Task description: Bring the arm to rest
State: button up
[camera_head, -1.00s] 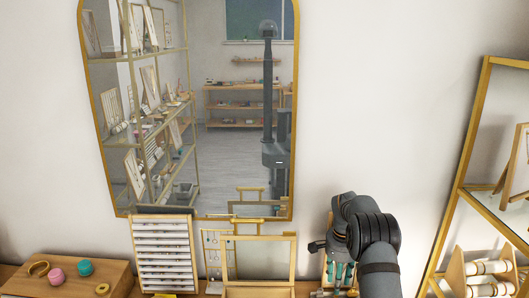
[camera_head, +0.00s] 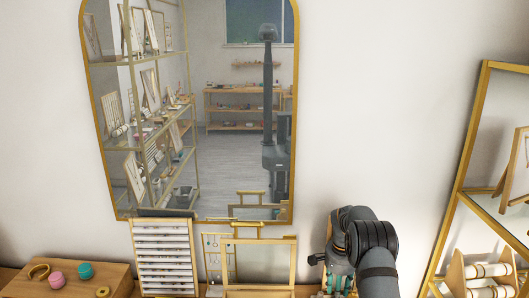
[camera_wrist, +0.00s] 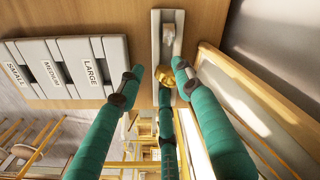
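My gripper (camera_head: 338,280) is at the lower right of the head view, at the end of my dark grey arm, low over the counter. The fingers stand apart, so the gripper looks open. A rounded gold piece (camera_wrist: 180,70) shows close to the fingertips, in front of a narrow grey tray (camera_wrist: 168,22). I see no thing clearly held. In the head view, my wrist hides part of the counter below it.
A grey holder labelled SMALL, MEDIUM and LARGE (camera_wrist: 72,68) is left of the fingers. A large gold-framed mirror (camera_head: 292,110) hangs behind. A white ring rack (camera_head: 163,254) and a wooden frame (camera_head: 259,240) stand left of my arm; a gold-framed shelf (camera_head: 463,165) stands right.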

notch_tip(320, 180, up, 8)
jog(key=p, duration=0.3)
jog(key=shift+w+f, duration=0.1)
jog(key=shift+f, duration=0.1)
jog(key=shift+d+f+h, duration=0.2)
jog(key=shift+h, duration=0.1)
jog(key=s+a+r+n+b, duration=0.1)
jog(key=s+a+r+n, duration=0.1)
jog(key=s+a, duration=0.5)
jog(key=s+a+r+n+b, duration=0.1)
jog(key=s+a+n+b, duration=0.1)
jog(key=s, duration=0.8)
jog(key=s+n+t+b, duration=0.1)
jog(key=s+n+b, duration=0.4)
jog(key=s, duration=1.1)
jog(key=shift+a+f+n+b, duration=0.2)
jog(key=shift+f+n+b, duration=0.2)
jog(key=shift+b, duration=0.8)
jog(key=shift+s+r, duration=0.1)
jog(key=shift+s, duration=0.1)
